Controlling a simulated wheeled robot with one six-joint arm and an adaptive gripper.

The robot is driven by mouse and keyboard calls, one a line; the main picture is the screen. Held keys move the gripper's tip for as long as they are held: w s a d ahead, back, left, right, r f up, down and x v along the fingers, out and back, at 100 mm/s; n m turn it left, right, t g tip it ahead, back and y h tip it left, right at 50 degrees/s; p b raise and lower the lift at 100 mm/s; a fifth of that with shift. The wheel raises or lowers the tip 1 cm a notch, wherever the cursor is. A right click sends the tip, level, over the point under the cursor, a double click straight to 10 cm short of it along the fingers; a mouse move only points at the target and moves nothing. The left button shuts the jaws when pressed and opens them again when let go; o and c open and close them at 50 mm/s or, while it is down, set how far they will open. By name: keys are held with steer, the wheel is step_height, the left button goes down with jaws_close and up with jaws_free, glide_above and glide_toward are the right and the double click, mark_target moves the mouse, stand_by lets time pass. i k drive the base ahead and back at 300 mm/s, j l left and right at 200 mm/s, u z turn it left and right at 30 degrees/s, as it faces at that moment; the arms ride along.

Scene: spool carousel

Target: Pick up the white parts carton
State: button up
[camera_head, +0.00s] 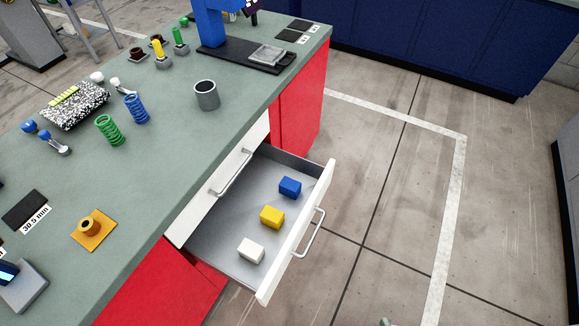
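The white parts carton (250,251) is a small white box. It lies in the open drawer (211,241) at the near end, by the drawer's white front. A yellow box (272,217) and a blue box (290,187) lie farther back in the same drawer, in a row with it and apart from it. My gripper does not show in the head view, so its place and state cannot be seen.
The drawer front with its handle (312,236) juts out from the green-topped bench (170,140). The floor (390,190) right of the drawer is clear.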

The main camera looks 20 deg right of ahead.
mark_target(248, 248)
steer(key=u, duration=0.45)
steer(key=k+j+u, duration=0.15)
steer(key=j+u, duration=0.2)
steer(key=j, duration=0.1)
